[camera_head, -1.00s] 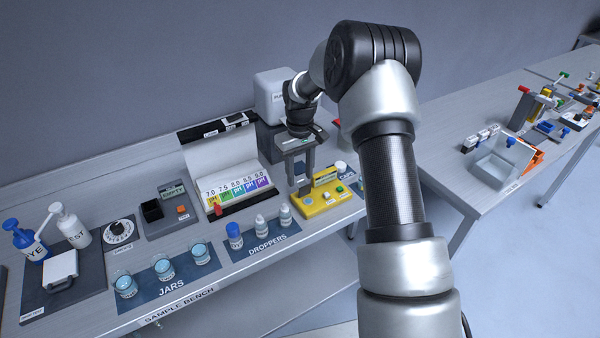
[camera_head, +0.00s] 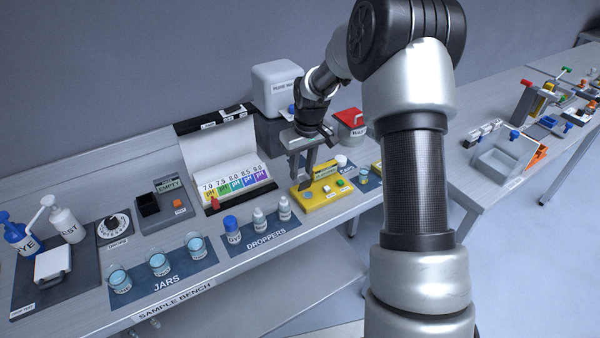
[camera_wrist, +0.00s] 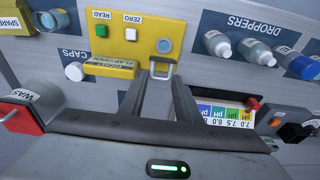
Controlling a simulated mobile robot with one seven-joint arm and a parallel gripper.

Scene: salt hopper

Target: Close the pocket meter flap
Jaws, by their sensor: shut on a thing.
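The pocket meter (camera_head: 325,197) is a yellow box with a green and a white button on top; it lies on the bench under my gripper. In the wrist view the meter (camera_wrist: 115,40) fills the top middle, with a round blue-grey well near its edge. Its flap is a small dark grey piece (camera_head: 304,185) at the meter's left end; its grey outline (camera_wrist: 162,70) shows between my fingertips in the wrist view. My gripper (camera_head: 301,178) points down and is shut on the flap. The fingers partly hide it, so its exact angle is unclear.
A pH colour chart stand (camera_head: 222,165) stands left of the meter. The droppers (camera_head: 259,220) are in front of it, and a caps mat (camera_head: 368,182) is to the right. A red-lidded waste bin (camera_head: 350,123) and a white-topped dispenser (camera_head: 277,88) stand behind.

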